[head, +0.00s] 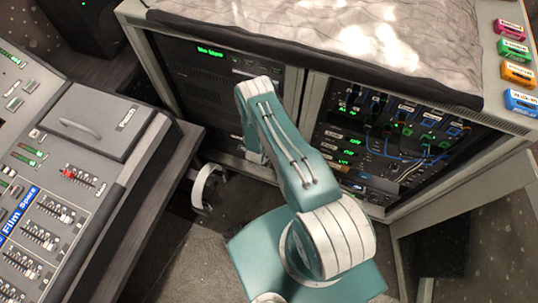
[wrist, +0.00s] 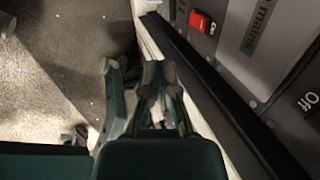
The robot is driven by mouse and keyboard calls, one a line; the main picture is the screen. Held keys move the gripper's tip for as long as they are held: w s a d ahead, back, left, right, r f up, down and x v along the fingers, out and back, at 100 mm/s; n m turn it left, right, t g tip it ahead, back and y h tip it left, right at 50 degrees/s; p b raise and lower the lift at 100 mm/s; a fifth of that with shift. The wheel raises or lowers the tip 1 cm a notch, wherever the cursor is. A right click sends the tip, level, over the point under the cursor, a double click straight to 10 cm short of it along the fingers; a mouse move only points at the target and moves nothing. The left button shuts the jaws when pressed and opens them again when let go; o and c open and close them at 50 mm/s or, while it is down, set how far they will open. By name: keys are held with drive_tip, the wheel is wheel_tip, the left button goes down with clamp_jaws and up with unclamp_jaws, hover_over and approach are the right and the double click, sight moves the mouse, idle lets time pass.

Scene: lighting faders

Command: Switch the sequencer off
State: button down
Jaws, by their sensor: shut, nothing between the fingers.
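In the wrist view, a red switch (wrist: 200,22) sits on a grey panel at the upper right, beside a label ending in "mains". No readable marking names the sequencer, and I cannot tell the switch's position. My gripper (wrist: 160,72) is shut and empty, left of the panel and its dark edge, apart from the red switch. In the head view my arm reaches toward the rack cabinet (head: 293,88), and its bent links hide the gripper.
The cabinet's right bay holds lit modules with blue cables (head: 395,140). A display with green text (head: 210,51) shows in its left bay. The fader desk (head: 60,190) stands at left. Coloured labelled blocks (head: 515,50) lie at upper right. Floor (head: 175,245) is open between desk and arm.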

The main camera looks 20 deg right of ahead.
drive_tip(key=w+d+f, duration=0.4)
drive_tip(key=f, duration=0.4)
drive_tip(key=shift+w+d+f, duration=0.15)
drive_tip(key=shift+w+d, duration=0.15)
drive_tip(key=shift+d, duration=0.05)
drive_tip(key=shift+w+d, duration=0.1)
idle(0.5)
drive_tip(key=shift+w+d+f, duration=0.1)
idle(0.3)
drive_tip(key=shift+r, duration=0.85)
